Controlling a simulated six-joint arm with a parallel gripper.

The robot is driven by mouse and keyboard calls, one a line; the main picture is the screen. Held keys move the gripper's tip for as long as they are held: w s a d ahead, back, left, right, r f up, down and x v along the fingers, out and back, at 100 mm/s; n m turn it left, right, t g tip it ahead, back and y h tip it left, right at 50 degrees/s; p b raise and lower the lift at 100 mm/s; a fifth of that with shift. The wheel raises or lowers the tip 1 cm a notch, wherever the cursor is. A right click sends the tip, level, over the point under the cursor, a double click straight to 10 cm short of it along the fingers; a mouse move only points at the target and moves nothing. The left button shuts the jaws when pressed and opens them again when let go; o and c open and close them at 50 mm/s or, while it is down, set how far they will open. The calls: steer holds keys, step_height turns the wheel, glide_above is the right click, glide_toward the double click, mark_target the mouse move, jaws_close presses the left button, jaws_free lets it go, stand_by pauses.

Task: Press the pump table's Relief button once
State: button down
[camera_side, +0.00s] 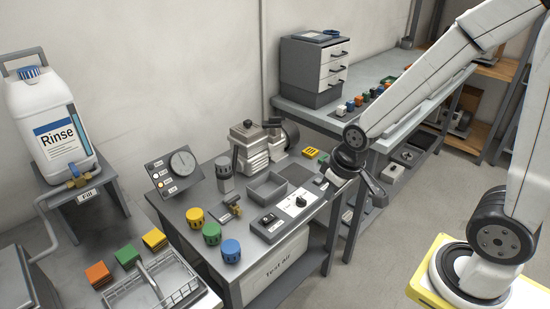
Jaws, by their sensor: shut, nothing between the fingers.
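The pump table (200,195) stands in the middle, with a compressor pump (250,143) at its back. Along its front right edge is a grey and white control panel (286,214). The panel has a dark switch (267,219) at its left and a black knob (300,202) near its middle. Its labels are too small to read, so I cannot tell which control is Relief. My gripper (322,183) is shut and empty, over or just beside the panel's right end. It hides part of that end. I cannot tell whether it touches anything.
An open grey tray (267,188) sits behind the panel. Yellow, green and blue caps (211,232) stand at the table's left front. A gauge board (173,172) stands at the left back. A Rinse jug (52,125) is far left; a drawer unit (313,70) is on the back bench.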

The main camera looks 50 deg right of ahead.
steer(key=w+d+f+n+t+h, duration=0.1)
steer(key=w+d+f+n+t, duration=0.2)
steer(key=w+d, duration=0.8)
steer(key=n+t+h, duration=0.2)
steer(key=t, duration=0.1)
glide_above(317, 178)
steer(key=s, duration=0.2)
step_height(317, 178, down, 8)
steer(key=shift+a+f, duration=0.15)
steer(key=shift+a, duration=0.15)
steer(key=shift+f, duration=0.15)
steer(key=shift+f, duration=4.25)
steer(key=shift+f, duration=0.9)
steer(key=shift+r, duration=0.85)
